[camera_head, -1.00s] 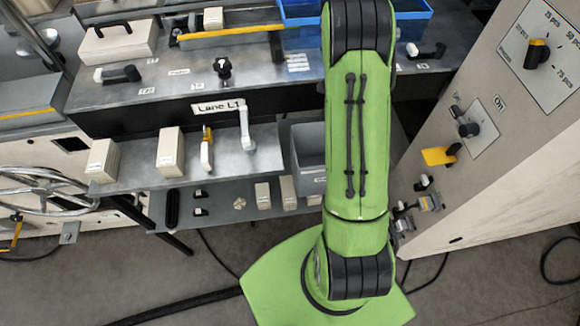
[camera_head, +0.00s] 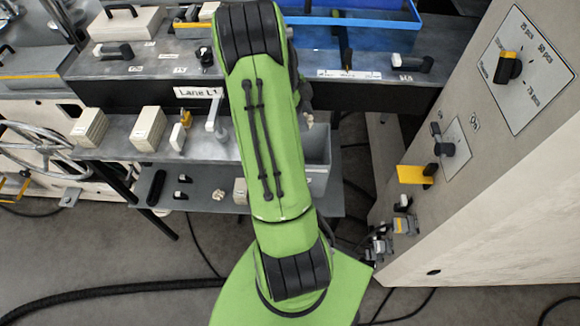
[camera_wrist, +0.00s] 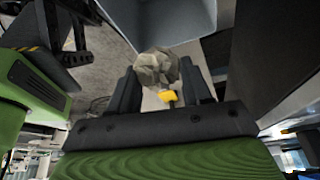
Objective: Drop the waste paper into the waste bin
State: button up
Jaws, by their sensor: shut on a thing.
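My gripper (camera_wrist: 160,82) is shut on a crumpled grey-beige ball of waste paper (camera_wrist: 156,66), which sits between its two dark fingertips in the wrist view. The grey waste bin (camera_wrist: 180,22) shows at the top of the wrist view, beyond the paper. In the head view the bin (camera_head: 318,158) stands at the right end of the lower shelf, partly hidden behind my green arm. A small beige bit that looks like the held paper (camera_head: 309,120) shows just right of my arm, above the bin in the picture. My gripper is mostly hidden there.
A small crumpled pale thing (camera_head: 218,194) lies on the lower shelf (camera_head: 200,205) left of my arm. Beige blocks (camera_head: 148,128) stand on the upper shelf. A blue tray (camera_head: 375,40) is at the back. A tall control cabinet (camera_head: 480,170) with knobs rises at the right.

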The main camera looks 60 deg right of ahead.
notch_tip(320, 180, down, 6)
jog(key=b, duration=0.3)
jog(key=shift+r, duration=0.15)
jog(key=o, duration=1.1)
jog(key=shift+r, duration=0.1)
jog(key=shift+c, duration=0.2)
jog(key=p+v, duration=0.3)
jog(key=v, duration=1.2)
jog(key=shift+r, duration=0.35)
jog(key=shift+w, duration=0.15)
